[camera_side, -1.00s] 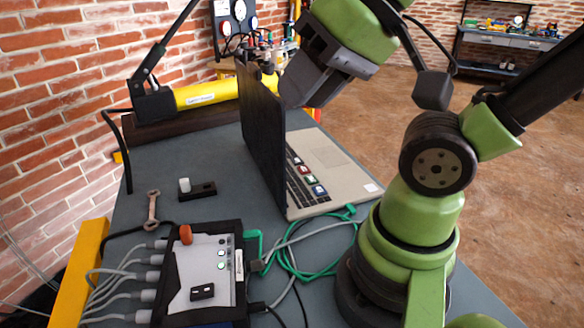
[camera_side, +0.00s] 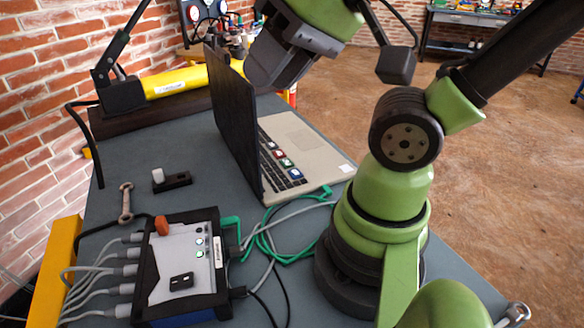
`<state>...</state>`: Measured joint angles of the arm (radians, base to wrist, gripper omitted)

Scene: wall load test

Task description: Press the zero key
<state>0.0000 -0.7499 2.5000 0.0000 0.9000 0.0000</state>
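An open laptop (camera_side: 312,146) stands on the grey table, its dark screen (camera_side: 232,118) turned mostly edge-on to the camera. Its keyboard carries several coloured key caps (camera_side: 282,158), including red, green and blue ones. Their labels are too small to read, so I cannot tell which is the zero key. My gripper (camera_side: 262,74) is a grey block, tilted downward, beside the upper part of the screen in the picture and apart from the keys. Its fingertips are not clear enough to show whether it is open or shut.
A control box (camera_side: 180,262) with cables stands at the front left. Green and grey cables (camera_side: 262,238) lie between it and the laptop. A wrench (camera_side: 126,203) and a small black block with a white knob (camera_side: 172,181) lie left. A yellow cylinder (camera_side: 180,81) is behind.

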